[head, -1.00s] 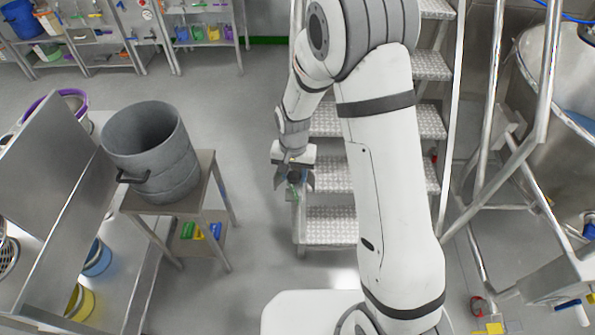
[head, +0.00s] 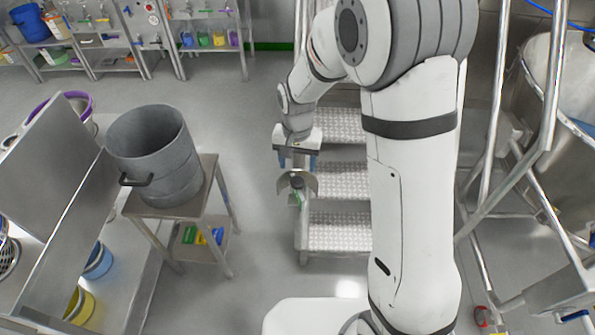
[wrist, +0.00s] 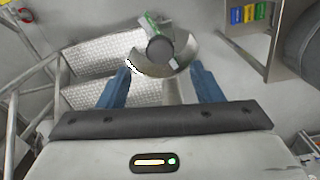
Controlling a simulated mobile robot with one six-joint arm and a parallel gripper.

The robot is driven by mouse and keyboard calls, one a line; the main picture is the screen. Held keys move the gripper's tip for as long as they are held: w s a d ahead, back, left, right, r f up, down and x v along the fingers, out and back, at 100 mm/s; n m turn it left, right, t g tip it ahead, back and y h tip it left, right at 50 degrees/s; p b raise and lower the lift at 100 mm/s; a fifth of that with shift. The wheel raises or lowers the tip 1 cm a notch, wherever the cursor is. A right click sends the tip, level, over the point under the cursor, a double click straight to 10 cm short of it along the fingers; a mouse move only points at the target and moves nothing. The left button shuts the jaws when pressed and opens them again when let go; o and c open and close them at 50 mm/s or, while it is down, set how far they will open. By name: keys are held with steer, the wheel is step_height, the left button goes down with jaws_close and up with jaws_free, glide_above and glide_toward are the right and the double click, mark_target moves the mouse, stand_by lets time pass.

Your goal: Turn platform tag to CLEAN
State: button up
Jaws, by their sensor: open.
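The platform tag (head: 297,183) is a rounded metal plate with a dark round knob and a green strip, by the left side of the steps. In the wrist view the tag (wrist: 178,68) is straight ahead, its dark knob near the middle and the green strip pointing up and left. I cannot read any lettering on it. My gripper (head: 297,161) is just above the tag in the head view. In the wrist view my gripper (wrist: 163,72) has its two blue fingers spread wide, with nothing between their tips; the knob appears beyond them.
Metal steps (head: 335,178) with rails stand behind and right of the tag. A grey bin (head: 160,165) sits on a small table at left, with coloured items (head: 203,236) on its lower shelf. A steel vessel (head: 560,130) is at right. Floor between table and steps is clear.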

steer(key=shift+r, duration=0.45)
